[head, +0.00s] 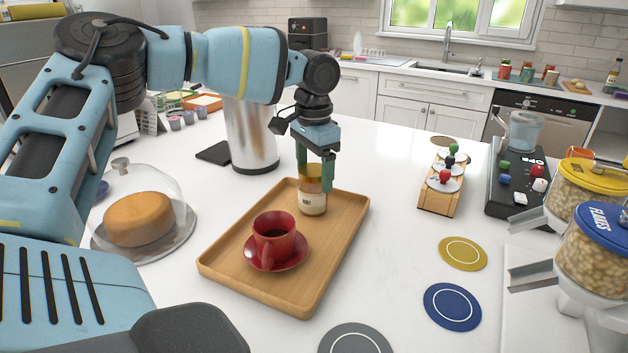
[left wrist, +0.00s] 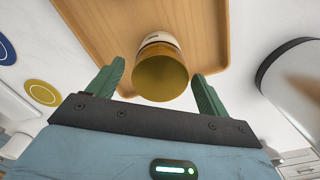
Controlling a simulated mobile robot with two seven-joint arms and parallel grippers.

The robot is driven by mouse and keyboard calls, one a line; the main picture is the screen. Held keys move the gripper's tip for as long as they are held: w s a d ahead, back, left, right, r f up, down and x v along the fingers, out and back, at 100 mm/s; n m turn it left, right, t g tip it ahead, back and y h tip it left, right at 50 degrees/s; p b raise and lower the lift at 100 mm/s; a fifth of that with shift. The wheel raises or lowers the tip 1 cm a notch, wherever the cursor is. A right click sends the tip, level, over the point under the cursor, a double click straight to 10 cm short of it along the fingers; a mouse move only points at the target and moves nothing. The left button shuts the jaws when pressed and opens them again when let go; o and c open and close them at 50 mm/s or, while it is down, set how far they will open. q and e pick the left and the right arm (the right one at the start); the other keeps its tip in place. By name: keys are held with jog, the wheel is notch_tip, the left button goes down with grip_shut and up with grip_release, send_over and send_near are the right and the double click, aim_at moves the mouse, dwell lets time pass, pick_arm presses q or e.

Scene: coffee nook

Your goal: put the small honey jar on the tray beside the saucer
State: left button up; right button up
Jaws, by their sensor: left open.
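The small honey jar (head: 312,203), with a gold lid and a pale label, stands upright on the far part of the wooden tray (head: 226,265). The jar's gold lid (left wrist: 160,79) faces the camera in the left wrist view. A red saucer (head: 292,258) with a red cup of dark drink (head: 274,238) sits nearer on the tray, apart from the jar. My left gripper (head: 314,178) points down over the jar. It is open, with its green fingers on either side of the jar and gaps showing in the wrist view. My right gripper is out of view.
A steel canister (head: 249,135) stands behind the tray, and a glass-domed cake (head: 138,218) stands to its left. A wooden rack (head: 439,194), round coasters (head: 452,306) and cereal dispensers (head: 590,250) are to the right. The counter right of the tray is partly clear.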

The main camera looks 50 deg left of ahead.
pick_arm(q)
notch_tip(320, 180, up, 9)
jog(key=shift+r, duration=0.1)
dwell(0.5)
